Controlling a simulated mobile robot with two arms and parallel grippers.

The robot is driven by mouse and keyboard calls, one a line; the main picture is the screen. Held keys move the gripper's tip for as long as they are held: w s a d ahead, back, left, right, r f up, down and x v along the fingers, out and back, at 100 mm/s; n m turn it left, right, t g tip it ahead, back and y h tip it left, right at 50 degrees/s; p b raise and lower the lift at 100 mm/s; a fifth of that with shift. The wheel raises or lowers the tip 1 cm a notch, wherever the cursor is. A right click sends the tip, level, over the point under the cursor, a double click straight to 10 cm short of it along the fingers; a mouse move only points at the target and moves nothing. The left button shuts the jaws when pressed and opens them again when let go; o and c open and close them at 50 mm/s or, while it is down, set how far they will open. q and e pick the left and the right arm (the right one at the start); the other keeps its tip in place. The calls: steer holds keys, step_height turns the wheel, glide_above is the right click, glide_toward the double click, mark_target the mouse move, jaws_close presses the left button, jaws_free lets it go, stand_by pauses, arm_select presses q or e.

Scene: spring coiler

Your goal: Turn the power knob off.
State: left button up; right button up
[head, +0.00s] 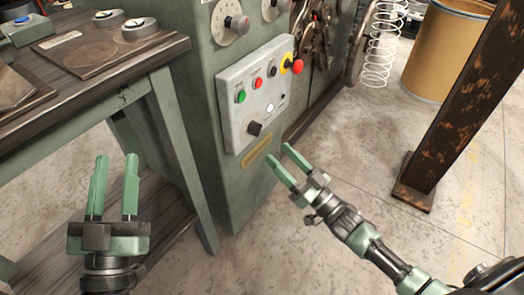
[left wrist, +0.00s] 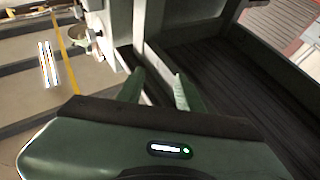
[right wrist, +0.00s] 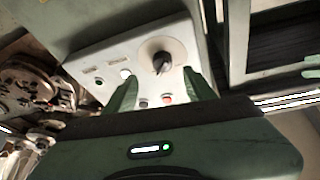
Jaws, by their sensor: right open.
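The power knob (head: 254,128) is a small black knob low on the light grey control panel (head: 232,82) of the green machine. In the right wrist view the knob (right wrist: 161,62) stands on a round pale plate, ahead of the fingers and between their lines. My right gripper (head: 280,154) is open and empty, to the lower right of the panel and apart from the knob; it also shows in the right wrist view (right wrist: 160,92). My left gripper (head: 114,160) is open and empty before the workbench; its fingers show in the left wrist view (left wrist: 160,82).
The panel also carries a green button (head: 240,96), a red button (head: 257,83) and a red emergency stop (head: 297,67) on yellow. A green workbench (head: 120,95) stands left. A rusty post (head: 465,85) and a drum (head: 440,55) stand right. The floor between is clear.

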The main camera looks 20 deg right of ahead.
mark_target(256, 129)
arm_select(q)
steer(key=s+r+t+h+b, duration=0.1)
steer(key=s+r+t, duration=0.3)
steer(key=r, duration=0.2)
steer(key=shift+s+a+h, duration=0.3)
steer(key=shift+s, duration=0.05)
arm_select(e)
steer(key=x, duration=0.8)
steer(key=shift+s+r, duration=0.15)
steer(key=shift+r, duration=0.1)
jaws_close()
